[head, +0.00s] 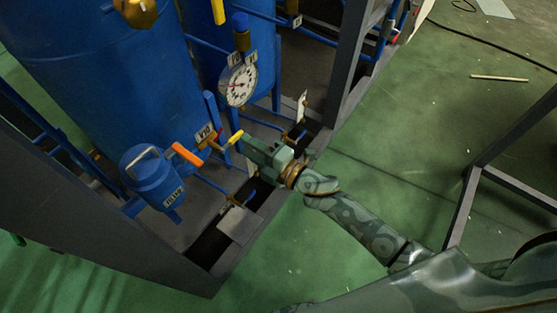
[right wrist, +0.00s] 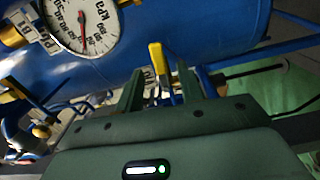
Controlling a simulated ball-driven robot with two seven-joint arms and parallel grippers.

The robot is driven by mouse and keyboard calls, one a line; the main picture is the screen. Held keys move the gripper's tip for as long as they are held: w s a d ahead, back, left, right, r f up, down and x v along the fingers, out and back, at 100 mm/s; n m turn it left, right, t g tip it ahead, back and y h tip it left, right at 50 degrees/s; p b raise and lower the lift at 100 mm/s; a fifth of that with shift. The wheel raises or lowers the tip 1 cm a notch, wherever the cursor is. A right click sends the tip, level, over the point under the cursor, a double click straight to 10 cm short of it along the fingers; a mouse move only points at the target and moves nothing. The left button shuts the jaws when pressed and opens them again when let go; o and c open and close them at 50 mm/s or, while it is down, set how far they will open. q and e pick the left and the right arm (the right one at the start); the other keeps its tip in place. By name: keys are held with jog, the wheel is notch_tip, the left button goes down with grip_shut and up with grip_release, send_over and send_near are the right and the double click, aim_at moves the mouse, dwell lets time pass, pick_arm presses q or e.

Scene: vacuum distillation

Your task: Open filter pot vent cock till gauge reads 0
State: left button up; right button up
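The blue filter pot (head: 153,180), with a grey handle on its lid, stands at the left of the skid. A yellow cock lever (head: 235,138) is just beyond my right gripper (head: 247,145); I cannot tell for certain that it is the vent cock. In the right wrist view this yellow lever (right wrist: 157,58) lies between the two fingers of my right gripper (right wrist: 158,78), with gaps visible beside it. The gripper is open. The round white gauge (head: 239,85) also shows in the right wrist view (right wrist: 82,18), cut off at the top; its exact reading is unclear. My left gripper is out of view.
An orange handle (head: 187,154) sits left of the yellow lever, beside a tag marked V10 (head: 205,132). Large blue tanks (head: 105,75) rise behind. A grey frame post (head: 348,60) stands right of the gauge. Green floor (head: 430,130) is open to the right.

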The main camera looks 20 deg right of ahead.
jog(key=p+v, duration=0.1)
jog(key=v, duration=0.8)
